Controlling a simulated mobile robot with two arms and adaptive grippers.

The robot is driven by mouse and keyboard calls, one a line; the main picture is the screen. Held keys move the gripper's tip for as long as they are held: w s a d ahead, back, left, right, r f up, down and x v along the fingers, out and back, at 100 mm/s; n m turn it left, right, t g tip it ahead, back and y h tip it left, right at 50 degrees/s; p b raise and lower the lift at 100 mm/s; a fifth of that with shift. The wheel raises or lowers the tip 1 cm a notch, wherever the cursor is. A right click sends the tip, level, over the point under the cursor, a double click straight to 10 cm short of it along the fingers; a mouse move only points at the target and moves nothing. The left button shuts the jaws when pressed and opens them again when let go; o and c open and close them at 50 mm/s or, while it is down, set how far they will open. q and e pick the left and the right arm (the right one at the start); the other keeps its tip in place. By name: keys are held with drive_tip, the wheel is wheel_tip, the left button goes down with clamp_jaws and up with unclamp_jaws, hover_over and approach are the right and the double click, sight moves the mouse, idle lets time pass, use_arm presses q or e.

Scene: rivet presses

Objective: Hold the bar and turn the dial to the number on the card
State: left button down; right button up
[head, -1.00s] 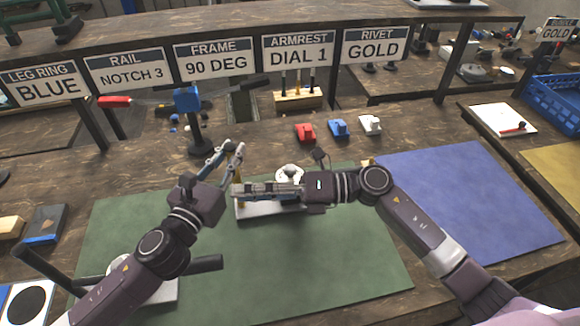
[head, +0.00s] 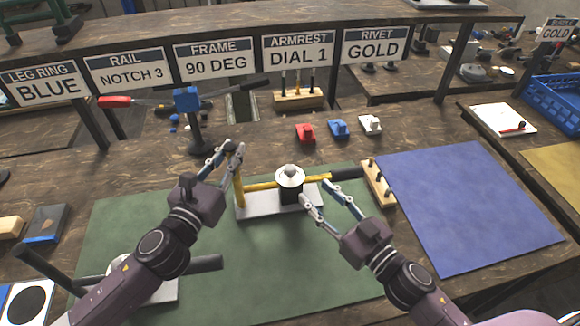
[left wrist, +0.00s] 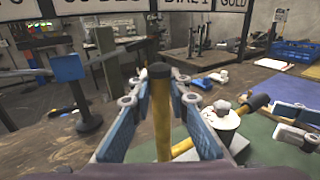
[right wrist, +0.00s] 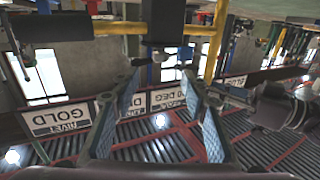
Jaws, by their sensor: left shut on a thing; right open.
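The armrest fixture has a light grey base (head: 262,208), a yellow bar (head: 262,185) with a black grip (head: 347,173), and a pale round dial (head: 290,176) on a dark block. Its number marks are too small to read. The card (head: 298,50) reads ARMREST DIAL 1. My left gripper (head: 230,150) is shut on the bar's upright, black-tipped end, seen between the fingers in the left wrist view (left wrist: 161,115). My right gripper (head: 316,188) is open and empty, fingers spread just right of and in front of the dial.
A wooden peg block (head: 378,185) stands right of the fixture, beside the blue mat (head: 470,195). Red (head: 305,133), blue (head: 339,127) and white (head: 370,124) small parts sit behind. A blue-headed stand (head: 190,110) rises behind my left gripper.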

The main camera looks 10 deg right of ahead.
sight(290, 168)
drive_tip(key=x, duration=1.1)
drive_tip(key=shift+w+a, duration=0.2)
drive_tip(key=shift+w, duration=0.05)
clamp_jaws()
drive_tip(key=shift+n+g+y, duration=0.3)
drive_tip(key=shift+n+y, duration=0.2)
drive_tip(key=n+g+y, duration=0.4)
drive_tip(key=y, duration=0.1)
drive_tip(key=shift+n+g+y, duration=1.5)
drive_tip(key=shift+n+g, duration=0.3)
drive_tip(key=shift+g, duration=0.4)
drive_tip(key=shift+s+g, duration=0.1)
drive_tip(key=shift+g, duration=0.4)
